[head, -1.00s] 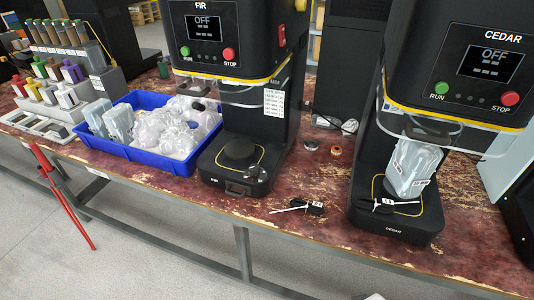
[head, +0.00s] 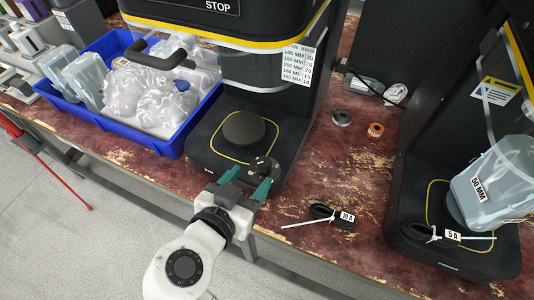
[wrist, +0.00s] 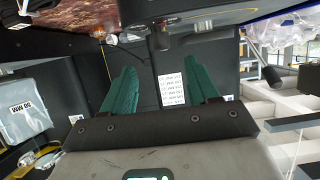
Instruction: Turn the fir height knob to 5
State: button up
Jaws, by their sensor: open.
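The fir machine's black base (head: 205,150) carries a round dark pad (head: 243,129). The small dark height knob (head: 262,166) is at the base's front right corner; its setting is too small to read. My gripper (head: 248,178) is open at that corner, its green fingers spread on either side near the knob. I cannot tell whether they touch it. In the wrist view my gripper (wrist: 163,82) is open, with a dark knob-like shape (wrist: 161,40) between and beyond the fingertips. A white chart of MM and knob numbers (head: 297,66) is on the fir machine's column.
A blue crate (head: 170,150) of clear wrapped items stands left of the fir machine. A black tag marked 10 A (head: 335,214) with a white tie lies to the right. The cedar machine (head: 484,255) holds a clear container (head: 497,185). Two small rings lie behind.

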aim_at(264, 163)
jog(key=x, duration=0.8)
jog(key=shift+f, duration=0.15)
jog(key=shift+c, duration=0.2)
jog(key=shift+d, duration=0.1)
jog(key=c, duration=0.9)
